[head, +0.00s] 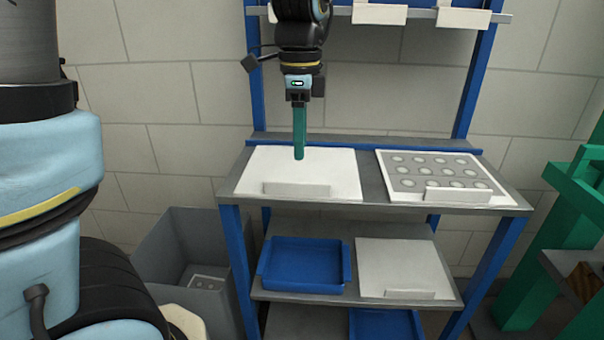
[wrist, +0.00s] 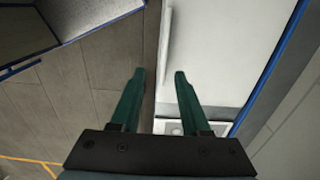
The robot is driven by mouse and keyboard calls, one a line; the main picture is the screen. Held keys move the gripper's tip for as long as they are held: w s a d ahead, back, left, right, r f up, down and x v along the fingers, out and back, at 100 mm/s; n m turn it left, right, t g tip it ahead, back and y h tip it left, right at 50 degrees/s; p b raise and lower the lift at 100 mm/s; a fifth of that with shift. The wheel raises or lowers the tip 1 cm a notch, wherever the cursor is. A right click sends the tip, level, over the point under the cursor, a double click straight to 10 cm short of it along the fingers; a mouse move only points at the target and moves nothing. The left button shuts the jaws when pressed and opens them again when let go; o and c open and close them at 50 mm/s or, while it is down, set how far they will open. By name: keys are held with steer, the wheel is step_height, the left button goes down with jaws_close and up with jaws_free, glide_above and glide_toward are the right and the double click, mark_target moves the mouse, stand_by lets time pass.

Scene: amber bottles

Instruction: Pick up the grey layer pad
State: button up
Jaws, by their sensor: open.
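The grey layer pad (head: 433,172) is a flat sheet with rows of pale round spots. It lies on a white mat on the right half of the top shelf in the head view. A small part of a grey, spotted sheet (wrist: 176,128) shows low between the fingers in the wrist view. My gripper (head: 299,155) points down over the empty white mat to the left of the pad, apart from the pad. In the wrist view its two green fingers (wrist: 160,74) are spread, with nothing between them. Their height above the mat is hard to tell.
The empty white mat (head: 335,172) has a white card at its front, as does the pad's mat. Below are a blue tray (head: 302,266) and another white mat (head: 400,265). A grey bin (head: 190,240) holding a spotted sheet stands left. Blue posts frame the rack; green framework stands right.

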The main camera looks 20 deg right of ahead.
mark_target(299, 182)
steer(key=shift+w+f+p, duration=0.2)
steer(key=shift+f+p, duration=0.2)
steer(key=shift+f, duration=1.75)
steer(key=shift+w+f+p, duration=0.2)
steer(key=shift+f+p, duration=0.2)
steer(key=shift+f, duration=1.7)
jaws_close()
